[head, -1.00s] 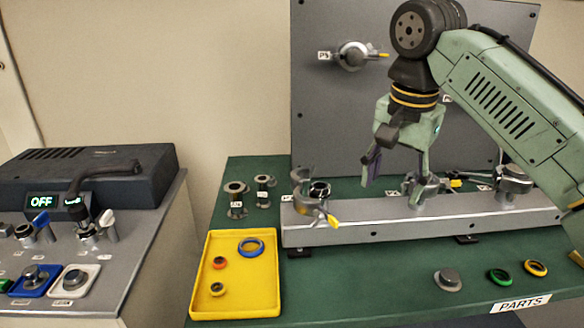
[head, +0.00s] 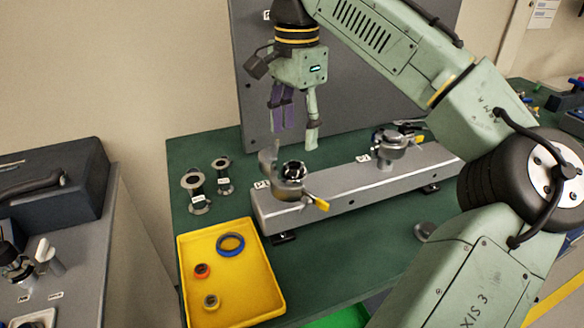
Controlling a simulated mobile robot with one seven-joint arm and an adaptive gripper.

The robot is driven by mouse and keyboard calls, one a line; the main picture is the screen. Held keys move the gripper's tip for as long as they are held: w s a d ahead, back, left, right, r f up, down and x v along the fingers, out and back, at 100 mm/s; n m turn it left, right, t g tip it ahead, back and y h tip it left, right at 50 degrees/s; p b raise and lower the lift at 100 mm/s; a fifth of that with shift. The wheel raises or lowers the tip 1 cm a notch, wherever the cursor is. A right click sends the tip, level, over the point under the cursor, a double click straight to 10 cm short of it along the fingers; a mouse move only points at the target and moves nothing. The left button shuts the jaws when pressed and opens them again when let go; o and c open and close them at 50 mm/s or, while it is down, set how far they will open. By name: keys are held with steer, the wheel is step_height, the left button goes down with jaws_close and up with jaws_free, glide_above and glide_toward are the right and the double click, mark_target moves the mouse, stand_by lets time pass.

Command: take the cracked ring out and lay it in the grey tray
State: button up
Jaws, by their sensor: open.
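My gripper (head: 297,137) is open and empty, above and slightly behind the left clamp (head: 288,188) on the grey rail. That clamp's upper half stands swung up, and its yellow-tipped lever (head: 318,203) points to the right. A dark round opening with a bright rim (head: 293,170) shows inside it; I cannot tell whether a ring sits there or is cracked. A yellow tray (head: 262,295) holds a blue ring (head: 231,244), a small red-orange ring (head: 202,271) and a small dark-and-tan ring (head: 211,301). I see no grey tray.
Two flanged tube pieces (head: 197,190) stand behind the yellow tray. A second clamp (head: 390,145) sits farther right on the rail (head: 345,190). A grey panel stands behind. A dark grey disc (head: 425,232) lies on the green bench, partly behind my arm. A green item (head: 340,319) shows at the bottom.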

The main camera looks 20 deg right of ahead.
mark_target(296, 165)
steer(key=shift+a+f, duration=0.1)
steer(key=shift+f, duration=0.6)
step_height(296, 165, down, 5)
steer(key=b, duration=0.5)
steer(key=shift+f, duration=0.1)
steer(key=shift+s, duration=0.1)
steer(key=shift+c, duration=0.4)
steer(key=c, duration=0.8)
